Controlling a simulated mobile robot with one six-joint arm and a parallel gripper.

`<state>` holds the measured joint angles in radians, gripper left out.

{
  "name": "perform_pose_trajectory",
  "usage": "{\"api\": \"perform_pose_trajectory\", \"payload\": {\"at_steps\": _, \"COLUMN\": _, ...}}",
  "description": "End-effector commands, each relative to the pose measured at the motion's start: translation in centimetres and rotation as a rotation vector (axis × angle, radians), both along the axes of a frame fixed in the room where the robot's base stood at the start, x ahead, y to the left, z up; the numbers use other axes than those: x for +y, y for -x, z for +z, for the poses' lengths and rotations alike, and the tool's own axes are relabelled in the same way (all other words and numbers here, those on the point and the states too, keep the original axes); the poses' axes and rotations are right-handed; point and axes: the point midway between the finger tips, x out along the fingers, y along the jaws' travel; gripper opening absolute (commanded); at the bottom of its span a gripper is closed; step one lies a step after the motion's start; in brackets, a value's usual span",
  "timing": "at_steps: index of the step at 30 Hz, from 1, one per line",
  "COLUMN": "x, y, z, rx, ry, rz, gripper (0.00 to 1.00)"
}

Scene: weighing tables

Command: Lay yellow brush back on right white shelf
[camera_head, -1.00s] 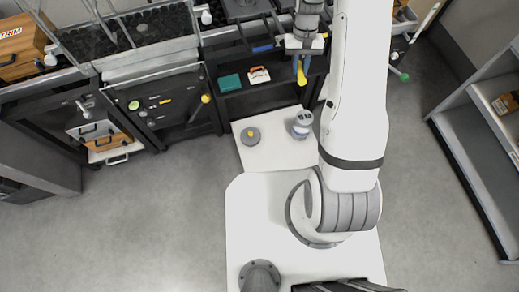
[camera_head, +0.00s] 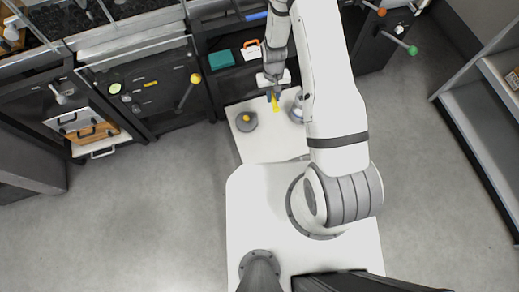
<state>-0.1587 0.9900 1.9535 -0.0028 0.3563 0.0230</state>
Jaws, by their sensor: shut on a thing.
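My gripper (camera_head: 273,92) is in the upper middle of the head view, above the white plate in front of my base. It is shut on the yellow brush (camera_head: 276,105), whose yellow end points down out of the jaws. The rest of the brush is hidden by the gripper. The white shelf (camera_head: 478,125) stands at the right edge, well apart from the gripper. Its visible lower board is bare, and only part of the unit is in view.
A grey round object with a yellow top (camera_head: 246,121) and a white-grey cylinder (camera_head: 297,113) stand on the white plate (camera_head: 262,148). Dark tables line the back, with a teal box (camera_head: 221,59) and a yellow-knobbed lever (camera_head: 188,90). Open grey floor (camera_head: 420,190) lies before the shelf.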

Motion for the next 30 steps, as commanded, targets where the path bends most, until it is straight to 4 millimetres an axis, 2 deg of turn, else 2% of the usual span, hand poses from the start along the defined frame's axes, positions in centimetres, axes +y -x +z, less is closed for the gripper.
{"api": "perform_pose_trajectory", "payload": {"at_steps": 1, "x": 0.9, "y": 1.2, "z": -5.0, "rx": -0.006, "ry": 0.0, "rz": 0.021, "gripper": 0.05}}
{"api": "perform_pose_trajectory", "payload": {"at_steps": 3, "x": 1.8, "y": 2.4, "z": -9.3, "rx": -0.029, "ry": -0.004, "rz": 0.046, "gripper": 0.05}}
{"api": "perform_pose_trajectory", "payload": {"at_steps": 6, "x": 2.9, "y": 4.2, "z": -14.7, "rx": -0.063, "ry": -0.012, "rz": 0.078, "gripper": 0.05}}
{"api": "perform_pose_trajectory", "payload": {"at_steps": 9, "x": 3.8, "y": 5.8, "z": -18.8, "rx": -0.091, "ry": -0.019, "rz": 0.104, "gripper": 0.05}}
{"api": "perform_pose_trajectory", "payload": {"at_steps": 12, "x": 4.3, "y": 6.9, "z": -21.5, "rx": -0.114, "ry": -0.026, "rz": 0.124, "gripper": 0.05}}
{"api": "perform_pose_trajectory", "payload": {"at_steps": 15, "x": 4.6, "y": 7.7, "z": -22.9, "rx": -0.126, "ry": -0.03, "rz": 0.134, "gripper": 0.05}}
{"api": "perform_pose_trajectory", "payload": {"at_steps": 17, "x": 4.7, "y": 7.9, "z": -23.7, "rx": -0.131, "ry": -0.031, "rz": 0.137, "gripper": 0.05}}
{"api": "perform_pose_trajectory", "payload": {"at_steps": 24, "x": 4.7, "y": 8.0, "z": -28.1, "rx": -0.133, "ry": -0.032, "rz": 0.139, "gripper": 0.05}}
{"api": "perform_pose_trajectory", "payload": {"at_steps": 30, "x": 4.7, "y": 8.0, "z": -29.8, "rx": -0.134, "ry": -0.033, "rz": 0.139, "gripper": 0.05}}
